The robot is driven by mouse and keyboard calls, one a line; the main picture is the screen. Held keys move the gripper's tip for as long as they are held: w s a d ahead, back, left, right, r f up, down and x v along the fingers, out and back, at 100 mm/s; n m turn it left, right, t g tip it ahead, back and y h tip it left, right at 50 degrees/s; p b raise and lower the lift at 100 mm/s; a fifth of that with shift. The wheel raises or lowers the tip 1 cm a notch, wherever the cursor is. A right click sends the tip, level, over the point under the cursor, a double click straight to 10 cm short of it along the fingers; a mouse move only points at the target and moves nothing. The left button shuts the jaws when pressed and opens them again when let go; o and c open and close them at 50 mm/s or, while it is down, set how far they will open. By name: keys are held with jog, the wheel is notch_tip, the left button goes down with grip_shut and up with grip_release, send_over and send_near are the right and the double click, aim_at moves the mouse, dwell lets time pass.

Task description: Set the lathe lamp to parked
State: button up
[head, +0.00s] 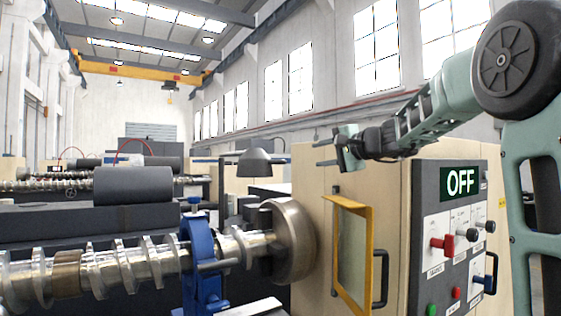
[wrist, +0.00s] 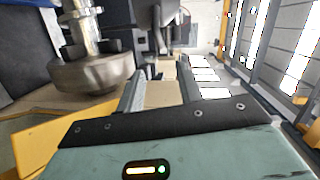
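The lathe lamp (head: 257,163) has a dark grey cone-shaped shade facing down. It hangs on a thin arm behind the chuck in the head view. My gripper (head: 318,152) is in front of the top of the beige headstock cabinet, to the right of the lamp in the picture and apart from it. Its two fingers point left with a clear gap between them. The wrist view shows the two fingers (wrist: 160,92) apart with nothing gripped. I cannot clearly make out the lamp in the wrist view.
The chuck (head: 288,241) holds a long screw shaft (head: 120,262) through a blue steady rest (head: 200,265). A yellow-framed guard (head: 352,255) stands open on the cabinet (head: 385,190). A control panel (head: 450,225) with levers and buttons reads OFF.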

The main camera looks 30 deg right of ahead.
aim_at(283, 161)
jog(key=p+x, duration=0.3)
jog(key=x, duration=0.4)
jog(key=p+x, duration=0.3)
jog(key=x, duration=0.5)
jog(key=shift+w+a, duration=0.3)
jog(key=shift+w+a+f+p, duration=0.1)
jog(key=shift+w+f+p, duration=0.15)
jog(key=shift+w+p, duration=0.3)
jog(key=shift+f, duration=0.1)
grip_shut()
jog(key=shift+f, duration=0.1)
